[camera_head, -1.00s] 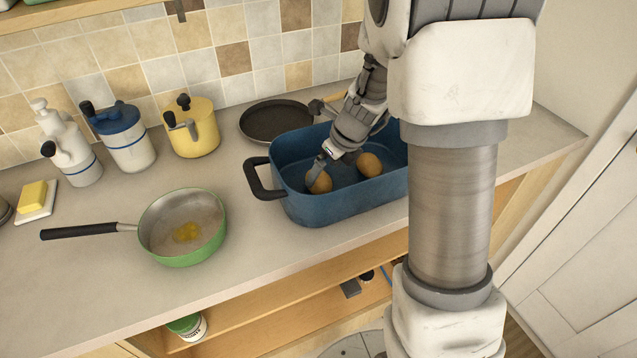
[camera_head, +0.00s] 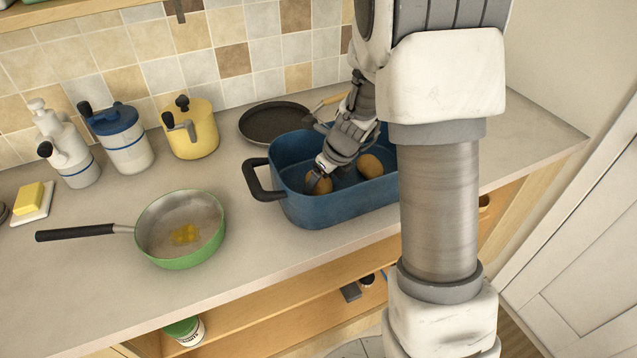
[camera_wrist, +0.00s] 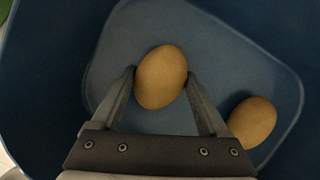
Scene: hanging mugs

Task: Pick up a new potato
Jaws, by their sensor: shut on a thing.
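One brown potato (camera_wrist: 161,77) is between my gripper's (camera_wrist: 161,80) two fingers in the wrist view, with a fingertip against each side. In the head view this potato (camera_head: 319,184) is at the left end inside the blue roasting pan (camera_head: 300,207), and my gripper (camera_head: 317,173) reaches down onto it. My gripper is shut on this potato. Whether the potato touches the pan floor, I cannot tell. A second potato (camera_head: 370,166) lies to its right in the pan; it also shows at the lower right of the wrist view (camera_wrist: 252,121). My arm hides the pan's right part.
A green frying pan (camera_head: 180,262) with something yellow in it stands left of the roasting pan. A dark pan (camera_head: 272,123) is behind it. A yellow pot (camera_head: 193,140), a blue-lidded canister (camera_head: 127,145) and a butter dish (camera_head: 32,204) stand farther left. The pan walls surround my gripper.

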